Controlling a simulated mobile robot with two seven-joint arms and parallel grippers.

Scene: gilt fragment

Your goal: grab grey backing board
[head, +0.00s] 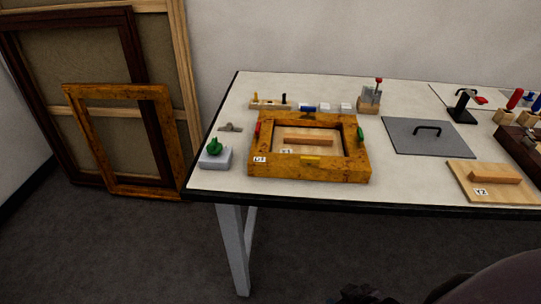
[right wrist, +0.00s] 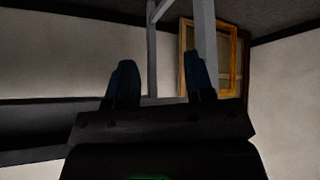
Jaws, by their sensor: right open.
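The grey backing board (head: 407,143) lies flat on the table, right of the gold frame, in the head view. A black handle (head: 428,129) stands up from its middle. My right gripper (right wrist: 160,62) shows only in the right wrist view; its two dark fingers are apart with nothing between them. That view shows a table leg and a wooden frame by the wall, not the board, so the gripper is away from it. My left gripper is in neither view.
A gold frame (head: 258,139) with a wooden panel inside lies on the table (head: 400,191), left of the board. A wooden board with a bar handle (head: 463,185) lies right of it at the front edge. A black stand (head: 461,108) is behind. Large frames lean at left.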

